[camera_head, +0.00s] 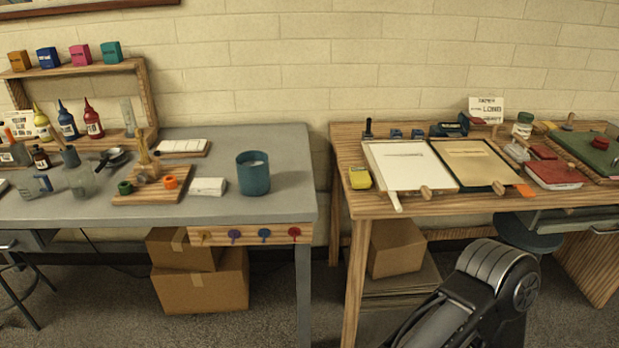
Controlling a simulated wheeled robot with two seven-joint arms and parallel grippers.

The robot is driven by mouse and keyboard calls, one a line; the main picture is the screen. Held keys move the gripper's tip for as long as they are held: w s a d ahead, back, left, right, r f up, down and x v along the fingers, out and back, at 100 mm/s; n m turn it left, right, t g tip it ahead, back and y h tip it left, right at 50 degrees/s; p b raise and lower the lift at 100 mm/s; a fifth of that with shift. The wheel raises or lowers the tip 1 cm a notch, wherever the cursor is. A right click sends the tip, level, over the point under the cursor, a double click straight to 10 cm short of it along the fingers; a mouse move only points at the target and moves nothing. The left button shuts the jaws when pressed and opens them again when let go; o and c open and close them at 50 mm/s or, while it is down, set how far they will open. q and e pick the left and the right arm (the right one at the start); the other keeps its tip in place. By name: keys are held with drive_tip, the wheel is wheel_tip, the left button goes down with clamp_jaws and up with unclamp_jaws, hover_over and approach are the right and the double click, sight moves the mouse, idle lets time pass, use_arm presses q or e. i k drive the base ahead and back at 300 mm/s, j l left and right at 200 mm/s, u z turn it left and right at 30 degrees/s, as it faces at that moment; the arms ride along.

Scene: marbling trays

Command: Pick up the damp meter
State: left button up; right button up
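A small yellow block-shaped device with a dark patch, which looks like the damp meter (359,178), lies at the front left corner of the right wooden table (378,207). It sits just left of a white-filled tray (408,165), and nothing covers it. Its fine details are too small to read. Neither of my grippers is in view. A dark, rounded link of my own arm shows at the bottom right, in front of the right table.
A second tray (468,163), a red box (553,174) and a jar (523,124) share the right table. A gap separates it from the grey table (290,150), which holds a teal pot (253,173), bottles and a white block (208,187). Cardboard boxes (200,285) stand below.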

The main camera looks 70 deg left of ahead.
sight(359, 176)
drive_tip(key=u, duration=2.15)
